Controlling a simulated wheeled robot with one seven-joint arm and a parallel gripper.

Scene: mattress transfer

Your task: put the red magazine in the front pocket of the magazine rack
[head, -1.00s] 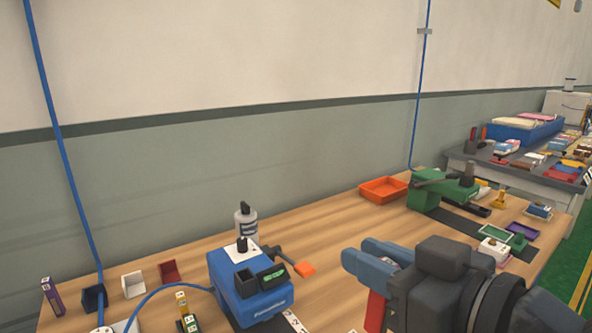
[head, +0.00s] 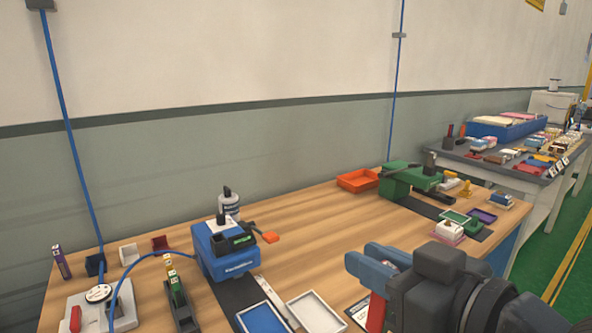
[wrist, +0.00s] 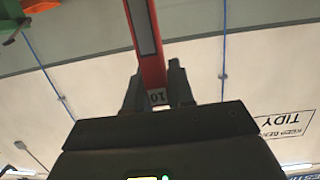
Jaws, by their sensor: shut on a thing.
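My gripper (head: 362,260) is shut on the red magazine (head: 376,312) above the front part of the wooden bench. The magazine hangs below the fingers, its lower end cut off by the frame. A dark narrow holder (head: 186,318) at the lower left carries a green piece with a yellow top. I cannot tell whether it is the magazine rack; no front pocket is clear.
A blue machine (head: 232,262) stands left of centre, with a grey bottle behind. A blue tray (head: 262,319) and a white tray (head: 314,312) lie near the front. A green press (head: 405,180) and orange tray (head: 357,180) are at the back. Mid-bench is clear.

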